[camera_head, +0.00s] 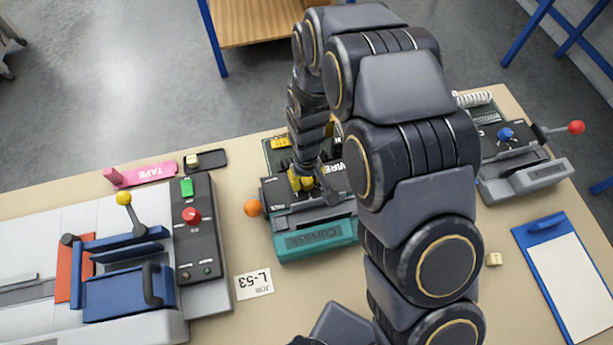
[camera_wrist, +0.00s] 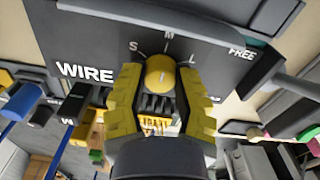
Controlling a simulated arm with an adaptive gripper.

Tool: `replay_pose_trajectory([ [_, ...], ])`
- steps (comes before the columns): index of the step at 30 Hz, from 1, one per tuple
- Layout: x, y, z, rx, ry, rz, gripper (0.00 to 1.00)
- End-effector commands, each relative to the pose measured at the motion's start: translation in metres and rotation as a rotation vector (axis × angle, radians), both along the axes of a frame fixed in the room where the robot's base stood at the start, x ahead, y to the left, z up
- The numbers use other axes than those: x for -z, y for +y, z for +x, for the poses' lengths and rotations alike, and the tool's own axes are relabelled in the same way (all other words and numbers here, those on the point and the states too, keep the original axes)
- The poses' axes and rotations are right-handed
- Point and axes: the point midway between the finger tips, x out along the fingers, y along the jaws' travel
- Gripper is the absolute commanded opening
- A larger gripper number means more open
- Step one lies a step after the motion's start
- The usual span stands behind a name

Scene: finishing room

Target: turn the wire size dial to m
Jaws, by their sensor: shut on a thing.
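The wire machine (camera_head: 316,237) is a dark unit with a teal front, in the middle of the table in the head view. Its panel carries WIRE lettering, which also shows in the wrist view (camera_wrist: 84,72). The wire size dial (camera_wrist: 160,71) has a yellow knob below the marks S, M and L. My gripper (camera_wrist: 160,82) has yellow fingers, one on each side of the dial, and is shut on it. In the head view my gripper (camera_head: 302,181) points down onto the panel and hides the dial. I cannot tell which mark the dial points to.
An orange ball-ended handle (camera_head: 252,208) sticks out left of the machine. A blue-and-grey machine (camera_head: 120,275) stands left, another unit with a red-ended lever (camera_head: 576,127) right. A clipboard (camera_head: 568,280) lies at the right. Bare table lies in front.

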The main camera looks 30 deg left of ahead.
Motion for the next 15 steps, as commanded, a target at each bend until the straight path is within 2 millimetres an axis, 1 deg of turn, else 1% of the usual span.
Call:
replay_pose_trajectory([
  [7, 0.0013, -0.0005, -0.0004, 0.000, 0.001, -0.002, 0.00],
  [8, 0.0013, -0.0006, -0.0004, 0.001, 0.001, -0.002, 0.35],
  [9, 0.0012, -0.0005, -0.0004, 0.001, 0.001, -0.002, 0.52],
  [10, 0.0011, -0.0005, -0.0004, 0.001, 0.001, -0.001, 0.63],
  [15, 0.0006, -0.0003, -0.0002, 0.001, 0.001, -0.001, 0.63],
])
